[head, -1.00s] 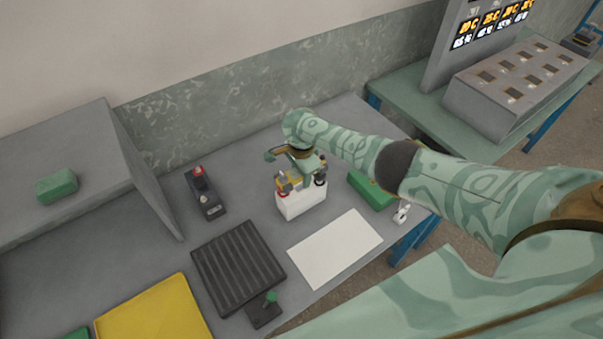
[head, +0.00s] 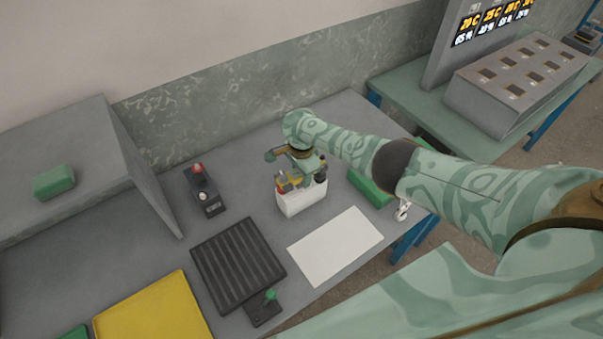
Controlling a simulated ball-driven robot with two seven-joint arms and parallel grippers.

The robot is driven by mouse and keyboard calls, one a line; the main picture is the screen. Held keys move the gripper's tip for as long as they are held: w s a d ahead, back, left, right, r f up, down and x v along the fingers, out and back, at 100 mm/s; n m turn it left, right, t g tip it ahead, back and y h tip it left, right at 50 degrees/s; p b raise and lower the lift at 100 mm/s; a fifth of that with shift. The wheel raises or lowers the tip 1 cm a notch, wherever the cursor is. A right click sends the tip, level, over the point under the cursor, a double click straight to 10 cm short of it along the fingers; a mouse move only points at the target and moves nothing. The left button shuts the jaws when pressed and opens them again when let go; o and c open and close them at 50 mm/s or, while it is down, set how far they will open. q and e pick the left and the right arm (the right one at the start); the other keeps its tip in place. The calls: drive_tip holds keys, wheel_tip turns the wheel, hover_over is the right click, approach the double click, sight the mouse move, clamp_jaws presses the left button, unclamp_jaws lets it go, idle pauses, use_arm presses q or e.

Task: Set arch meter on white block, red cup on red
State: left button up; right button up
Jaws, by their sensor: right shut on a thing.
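Whether the red part is the cup or the block's terminal, and whether the meter rests on the block, I cannot tell. My left gripper is out of view.
A dark device with a red knob (head: 204,193) stands to the left. A black ribbed tray (head: 238,266), a white sheet (head: 335,246) and a yellow mat (head: 153,312) lie in front. A green block (head: 369,187) is close on the right, partly behind my arm.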

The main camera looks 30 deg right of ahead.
drive_tip(key=shift+f, duration=0.45)
drive_tip(key=o, duration=1.3)
wheel_tip(320, 180, up, 16)
drive_tip(key=p, duration=0.9)
drive_tip(key=shift+r+p, duration=0.2)
drive_tip(key=shift+p, duration=0.1)
